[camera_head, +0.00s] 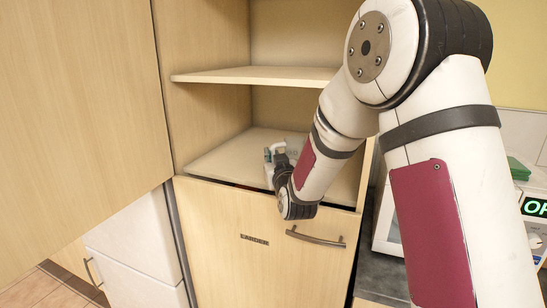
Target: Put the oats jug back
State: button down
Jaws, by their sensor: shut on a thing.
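My gripper (282,168) is at the front of the open lower compartment of a wooden cupboard, just above the drawer front. It is shut on a small pale thing, which I take to be the oats jug (269,172). Only a whitish, slightly greenish left and upper part of it shows; my arm and gripper hide the rest. I cannot tell whether it touches the lower shelf (222,158), whose visible left part is bare.
An upper shelf (255,75) spans the cupboard above. A large wooden door (75,110) stands at the left. Below is a front marked LARDER with a metal handle (315,238). A counter (384,265) with an appliance is at the right, partly behind my arm.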

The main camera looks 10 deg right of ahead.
jog(key=shift+f, duration=0.15)
jog(key=shift+f, duration=0.1)
jog(key=c, duration=1.6)
grip_release()
jog(key=shift+c, duration=0.2)
jog(key=shift+r, duration=0.2)
jog(key=s+r+g, duration=0.2)
jog(key=s+g, duration=1)
jog(key=s, duration=3.1)
jog(key=shift+d+m+g+y+b, duration=0.3)
jog(key=shift+d+b, duration=0.05)
jog(key=shift+b, duration=0.05)
